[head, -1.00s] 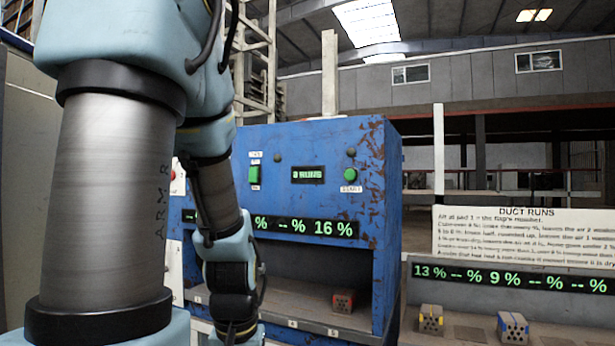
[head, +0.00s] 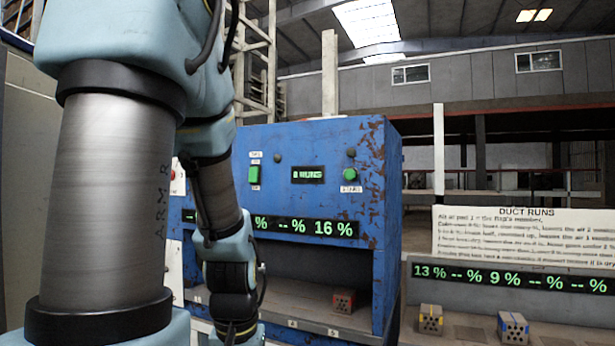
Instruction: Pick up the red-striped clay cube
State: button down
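The red-striped clay cube (head: 344,301) sits on the floor of the blue cabinet's open bay, at its right end, below the "16 %" reading. It is a small brown block with holes in its front face and a red stripe. My arm (head: 230,278) hangs down left of the cube, in front of the cabinet. My gripper is below the bottom edge of the head view, so its fingers are hidden.
The blue cabinet (head: 385,210) has side walls and a top around the bay. A yellow-striped cube (head: 431,320) and a blue-striped cube (head: 512,328) stand on a shelf at right, under a display (head: 510,277). A "DUCT RUNS" sign (head: 520,235) stands behind.

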aim_at(343, 299)
jog(key=i+j, duration=0.45)
jog(key=j, duration=0.15)
jog(key=i+j+z, duration=0.1)
jog(key=i+j, duration=0.35)
jog(key=j, duration=0.1)
